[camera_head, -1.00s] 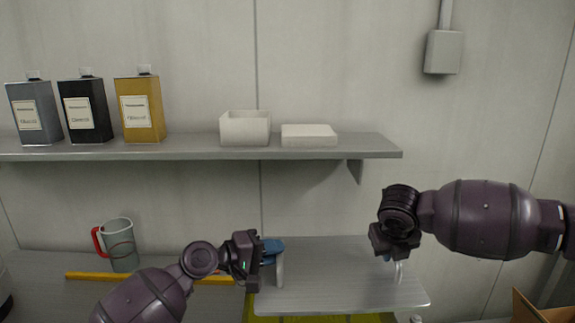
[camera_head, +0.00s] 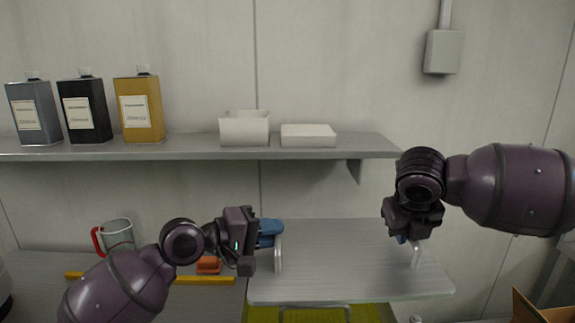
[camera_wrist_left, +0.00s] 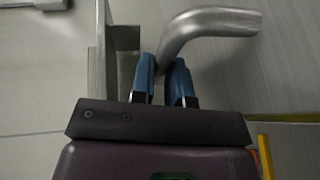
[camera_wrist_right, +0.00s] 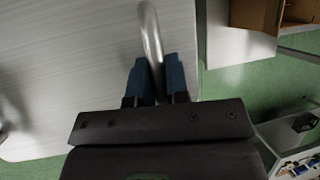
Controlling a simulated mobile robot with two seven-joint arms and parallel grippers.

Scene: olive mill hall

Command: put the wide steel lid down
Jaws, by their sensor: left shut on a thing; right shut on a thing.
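The wide steel lid (camera_head: 345,265) is a flat brushed-metal plate with a bent tube handle near each side. My left gripper (camera_head: 276,235) is shut on the left handle (camera_wrist_left: 205,22), which shows between its blue fingers in the left wrist view. My right gripper (camera_head: 405,240) is shut on the right handle (camera_wrist_right: 150,30), seen between its fingers in the right wrist view. The lid looks roughly level, with green floor showing past its edge in the right wrist view. Its underside is hidden.
A yellow-green surface (camera_head: 290,315) shows below the lid's front edge. On the grey counter at left are a jug with a red handle (camera_head: 117,233), an orange object (camera_head: 208,265) and a yellow bar (camera_head: 205,281). A wall shelf (camera_head: 190,153) with several containers is behind. A cardboard box (camera_head: 530,308) is at lower right.

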